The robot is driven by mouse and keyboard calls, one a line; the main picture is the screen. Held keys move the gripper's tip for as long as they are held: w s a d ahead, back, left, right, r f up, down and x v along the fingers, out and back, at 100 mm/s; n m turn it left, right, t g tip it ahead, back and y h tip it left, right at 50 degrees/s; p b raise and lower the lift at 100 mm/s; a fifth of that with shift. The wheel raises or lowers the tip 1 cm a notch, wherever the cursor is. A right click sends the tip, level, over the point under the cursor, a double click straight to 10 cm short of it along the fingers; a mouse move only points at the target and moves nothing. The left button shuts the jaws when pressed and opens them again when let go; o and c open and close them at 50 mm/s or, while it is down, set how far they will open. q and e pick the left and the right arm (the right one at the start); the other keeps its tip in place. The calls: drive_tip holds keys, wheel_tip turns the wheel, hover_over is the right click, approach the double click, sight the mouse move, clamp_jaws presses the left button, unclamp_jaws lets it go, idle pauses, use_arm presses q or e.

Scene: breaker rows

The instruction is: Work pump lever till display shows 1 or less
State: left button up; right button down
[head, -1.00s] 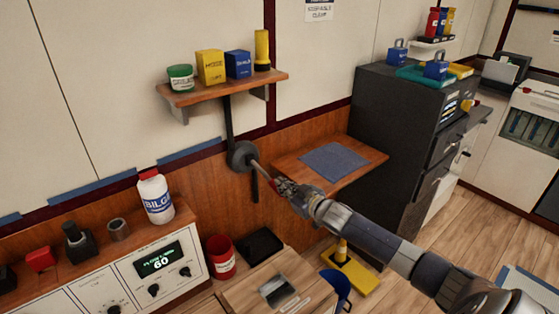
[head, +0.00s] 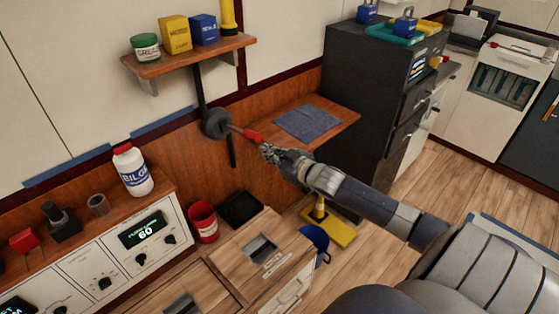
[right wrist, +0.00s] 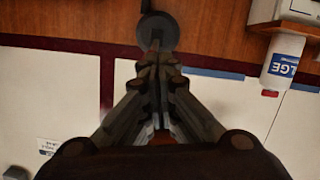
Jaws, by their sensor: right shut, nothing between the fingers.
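The pump lever has a round grey hub (head: 216,124) on the wall and a rod with a red handle (head: 251,136) that slants slightly down to the right. My right gripper (head: 268,151) is shut and empty, close by the handle's free end. I cannot tell whether it touches the handle. In the right wrist view its shut fingers (right wrist: 157,72) point at the hub (right wrist: 157,32), and the handle is not clearly seen. The display (head: 143,229) on the white panel reads 60. My left gripper is not in view.
A wooden shelf (head: 190,57) with containers hangs above the lever. A fold-down ledge with a blue mat (head: 308,123) is to the right, before a dark cabinet (head: 370,110). A BILGE bottle (head: 132,170) stands at left. A red bucket (head: 203,222) is below.

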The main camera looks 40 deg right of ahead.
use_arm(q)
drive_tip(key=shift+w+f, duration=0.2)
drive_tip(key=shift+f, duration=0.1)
use_arm(e)
drive_tip(key=shift+f+v, duration=0.15)
drive_tip(key=shift+v, duration=0.95)
drive_tip(key=shift+f+v, duration=0.1)
drive_tip(key=shift+v, duration=1.05)
drive_tip(key=shift+s+a, duration=0.1)
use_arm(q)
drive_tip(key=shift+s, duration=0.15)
